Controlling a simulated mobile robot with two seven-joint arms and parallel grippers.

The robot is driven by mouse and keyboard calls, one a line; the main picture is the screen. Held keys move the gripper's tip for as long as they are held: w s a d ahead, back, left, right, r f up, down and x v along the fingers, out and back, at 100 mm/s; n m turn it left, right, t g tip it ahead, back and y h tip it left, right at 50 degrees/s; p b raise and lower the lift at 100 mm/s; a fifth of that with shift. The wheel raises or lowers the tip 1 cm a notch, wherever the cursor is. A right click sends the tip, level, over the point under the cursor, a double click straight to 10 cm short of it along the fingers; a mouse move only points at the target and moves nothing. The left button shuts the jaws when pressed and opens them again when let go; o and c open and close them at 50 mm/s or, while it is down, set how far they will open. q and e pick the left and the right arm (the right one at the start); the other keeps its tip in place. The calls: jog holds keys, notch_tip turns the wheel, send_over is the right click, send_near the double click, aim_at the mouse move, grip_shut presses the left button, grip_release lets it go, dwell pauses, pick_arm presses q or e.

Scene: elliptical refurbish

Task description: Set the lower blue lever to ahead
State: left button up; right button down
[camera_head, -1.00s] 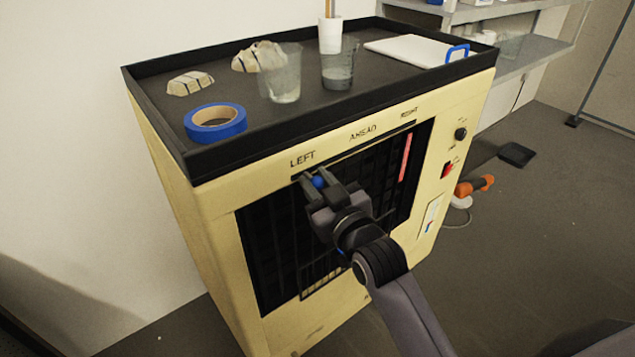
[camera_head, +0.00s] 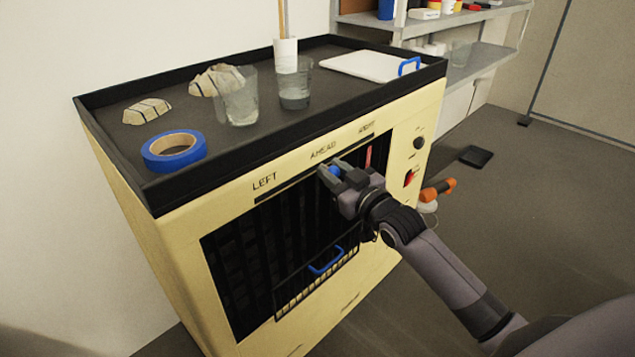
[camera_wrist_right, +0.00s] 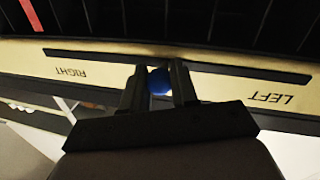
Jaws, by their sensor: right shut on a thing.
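The blue ball knob (camera_head: 335,169) of a lever sits at the dark horizontal slot on the front of the cream cabinet (camera_head: 180,230). My right gripper (camera_head: 333,171) is shut on it, one finger on each side. In the head view the knob is below the AHEAD label (camera_head: 323,149), between the LEFT label (camera_head: 264,183) and the RIGHT label (camera_head: 367,127). In the right wrist view the knob (camera_wrist_right: 158,81) shows between the fingers, near the middle of the slot (camera_wrist_right: 240,70); the AHEAD label is hidden there. My left gripper is not in view.
A blue handle (camera_head: 326,262) is on the dark louvred front lower down. A red strip (camera_head: 368,157) is right of my gripper. Blue tape (camera_head: 174,151), two beakers and a white board (camera_head: 372,65) lie on the rimmed top. An orange-handled tool (camera_head: 438,190) is at the right.

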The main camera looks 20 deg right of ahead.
jog(key=shift+w+d+f, duration=0.1)
jog(key=shift+w+d, duration=0.1)
jog(key=shift+d, duration=0.3)
jog(key=c, duration=0.9)
grip_release()
jog(key=shift+s+d, duration=0.2)
jog(key=shift+s, duration=1)
jog(key=shift+s+d, duration=0.15)
jog(key=shift+s, duration=1)
jog(key=shift+s+d, duration=0.2)
jog(key=shift+s, duration=1)
jog(key=s+a+f+g, duration=0.2)
jog(key=s+a+f, duration=0.1)
jog(key=s+f, duration=0.4)
jog(key=s+a+f+m+g+p, duration=0.1)
jog(key=s+a+f+g, duration=0.2)
jog(key=s+f, duration=0.5)
jog(key=s+a+f+g, duration=0.2)
jog(key=s+a+f, duration=0.2)
jog(key=s+f, duration=0.3)
jog(key=shift+s+a+f+m+h+p, duration=0.3)
jog(key=shift+a+f+p, duration=0.1)
jog(key=shift+f, duration=0.2)
